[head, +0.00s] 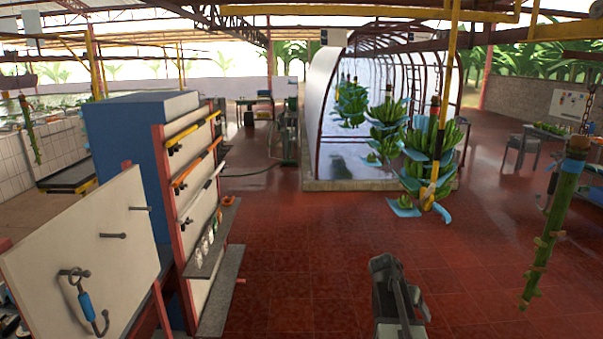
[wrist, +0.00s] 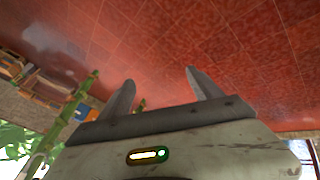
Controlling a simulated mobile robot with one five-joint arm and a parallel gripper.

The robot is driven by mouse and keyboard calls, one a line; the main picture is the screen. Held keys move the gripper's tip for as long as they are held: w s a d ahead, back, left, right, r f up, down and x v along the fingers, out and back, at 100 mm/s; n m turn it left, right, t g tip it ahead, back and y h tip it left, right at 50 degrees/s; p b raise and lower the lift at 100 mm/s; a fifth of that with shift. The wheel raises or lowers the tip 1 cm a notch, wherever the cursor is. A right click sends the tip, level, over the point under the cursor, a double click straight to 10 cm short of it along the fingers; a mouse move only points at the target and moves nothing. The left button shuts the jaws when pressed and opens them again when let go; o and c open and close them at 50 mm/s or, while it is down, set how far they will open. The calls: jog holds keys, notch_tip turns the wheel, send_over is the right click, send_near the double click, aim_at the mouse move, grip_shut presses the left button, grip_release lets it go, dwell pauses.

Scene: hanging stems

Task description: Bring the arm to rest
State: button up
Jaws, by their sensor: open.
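My gripper (wrist: 160,82) shows in the wrist view with its two grey fingers apart and nothing between them. In the head view a grey end part of my arm (head: 398,300) rises at the bottom edge, right of centre, over open floor. It touches nothing that I can see.
A green stripped stem (head: 562,215) hangs at the right. Green banana bunches (head: 425,150) hang at the centre right, with a yellow-handled hook and blue sheets. A tool rack (head: 195,190) and a white board with a hook (head: 80,245) stand left. The middle floor (head: 300,260) is clear.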

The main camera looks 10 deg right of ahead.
jog(key=s+a+f+n+y+b, duration=0.2)
jog(key=a+f+n, duration=0.1)
jog(key=a, duration=0.7)
jog(key=s+a+f+n+y+b, duration=0.1)
jog(key=s+a+f+n+y, duration=0.1)
jog(key=a, duration=0.9)
jog(key=s+a+f+n+y+b, duration=0.2)
jog(key=a+f, duration=0.3)
jog(key=a, duration=0.5)
jog(key=shift+s+a+f+n+b, duration=0.2)
jog(key=shift+s+n+b, duration=0.1)
jog(key=shift+s+n, duration=0.5)
jog(key=shift+w, duration=0.15)
